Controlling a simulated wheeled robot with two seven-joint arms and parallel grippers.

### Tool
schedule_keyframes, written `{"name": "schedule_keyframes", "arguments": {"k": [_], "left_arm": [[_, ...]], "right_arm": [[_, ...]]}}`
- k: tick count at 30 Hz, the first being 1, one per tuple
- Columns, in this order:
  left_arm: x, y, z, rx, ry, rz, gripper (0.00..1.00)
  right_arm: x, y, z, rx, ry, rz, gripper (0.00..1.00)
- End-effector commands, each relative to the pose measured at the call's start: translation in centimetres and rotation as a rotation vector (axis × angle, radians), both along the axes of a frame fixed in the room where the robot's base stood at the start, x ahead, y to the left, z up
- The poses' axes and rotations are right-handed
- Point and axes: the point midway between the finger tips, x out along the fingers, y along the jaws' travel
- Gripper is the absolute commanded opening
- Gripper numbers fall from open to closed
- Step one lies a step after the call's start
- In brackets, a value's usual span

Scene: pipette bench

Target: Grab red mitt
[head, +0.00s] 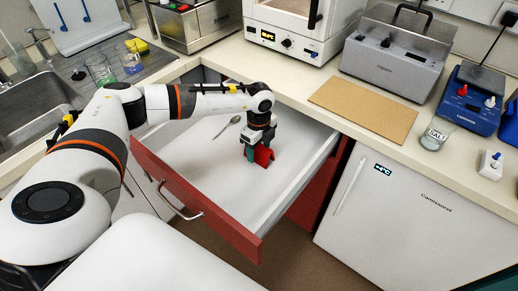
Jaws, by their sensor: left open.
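The red mitt (264,157) is inside the open drawer (200,170), near its middle right. It is small in the view, and my gripper hides part of it. My left gripper (256,160) reaches down into the drawer right at the mitt. Its fingers are open, with the red of the mitt beside and partly behind them. I cannot tell whether the fingers touch it. A teal piece shows at the left of the fingers; I cannot tell what it belongs to. My right gripper is not in view.
A spoon (227,126) lies in the drawer, left of the gripper. The drawer's red front (195,205) and side walls surround the space. The counter above holds a wooden board (363,109), a salt jar (434,135) and a steel toaster-like appliance (395,62). A white fridge (400,215) stands at right.

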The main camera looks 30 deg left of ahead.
Motion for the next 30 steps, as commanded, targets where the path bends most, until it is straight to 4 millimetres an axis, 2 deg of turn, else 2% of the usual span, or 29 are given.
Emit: {"name": "schedule_keyframes", "arguments": {"k": [3,10,19,26,30], "left_arm": [[0.0,0.0,-0.9,0.0,0.0,0.0,0.64],[0.0,0.0,-1.1,0.0,-0.001,0.0,0.64],[0.0,0.0,-1.0,0.0,-0.001,0.0,0.16],[0.0,0.0,-0.9,0.0,-0.002,0.0,0.16],[0.1,0.0,0.5,-0.001,-0.004,0.0,0.16]], "right_arm": [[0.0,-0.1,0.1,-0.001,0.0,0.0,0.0],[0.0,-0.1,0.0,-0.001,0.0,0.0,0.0],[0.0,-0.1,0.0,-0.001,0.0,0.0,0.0],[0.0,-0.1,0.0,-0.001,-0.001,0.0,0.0],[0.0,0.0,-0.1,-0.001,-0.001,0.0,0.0]]}}
